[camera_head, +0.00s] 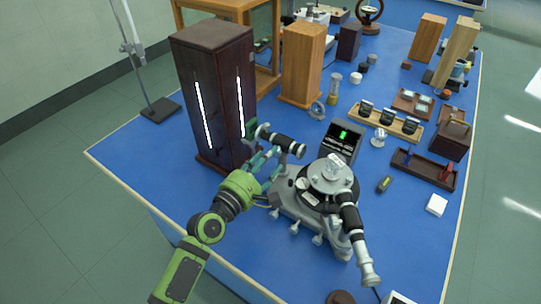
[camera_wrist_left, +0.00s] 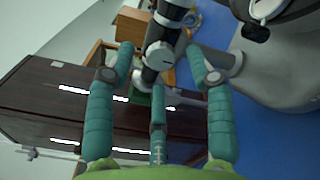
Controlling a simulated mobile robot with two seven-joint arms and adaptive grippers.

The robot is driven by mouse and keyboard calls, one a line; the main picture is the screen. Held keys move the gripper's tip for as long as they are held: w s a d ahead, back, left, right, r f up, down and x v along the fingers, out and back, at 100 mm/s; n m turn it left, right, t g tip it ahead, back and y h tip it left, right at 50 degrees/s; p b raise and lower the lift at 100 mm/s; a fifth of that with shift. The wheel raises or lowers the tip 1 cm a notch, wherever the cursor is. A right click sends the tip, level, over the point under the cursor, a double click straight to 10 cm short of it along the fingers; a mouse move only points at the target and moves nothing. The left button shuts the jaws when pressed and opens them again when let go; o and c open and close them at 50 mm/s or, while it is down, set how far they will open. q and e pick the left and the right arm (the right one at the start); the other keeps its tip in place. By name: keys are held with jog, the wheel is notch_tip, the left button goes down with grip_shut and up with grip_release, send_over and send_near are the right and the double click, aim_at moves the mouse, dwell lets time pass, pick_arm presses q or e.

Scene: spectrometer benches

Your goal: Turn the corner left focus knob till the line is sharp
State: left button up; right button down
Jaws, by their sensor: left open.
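The spectrometer (camera_head: 318,192) stands on the near part of the blue table, with a black-and-silver tube (camera_head: 282,142) pointing left and another tube (camera_head: 353,222) toward the front. My left gripper (camera_head: 270,157) is open at the left tube. In the left wrist view, a round silver focus knob (camera_wrist_left: 160,56) with a dark mark line sits between the spread teal fingertips (camera_wrist_left: 160,62). I cannot tell whether the fingers touch it. A small screen (camera_head: 341,139) behind the spectrometer shows a green patch; line sharpness is too small to tell. My right gripper is not in view.
A tall dark cabinet (camera_head: 213,92) with two bright slits stands just left of my gripper. A wooden block (camera_head: 302,65), a rack of dark pieces (camera_head: 385,122) and a brown tray (camera_head: 424,169) stand farther back and right. The table's left corner (camera_head: 120,155) is clear.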

pick_arm(q)
jog(key=shift+w+d, duration=0.45)
jog(key=shift+w, duration=0.15)
grip_shut()
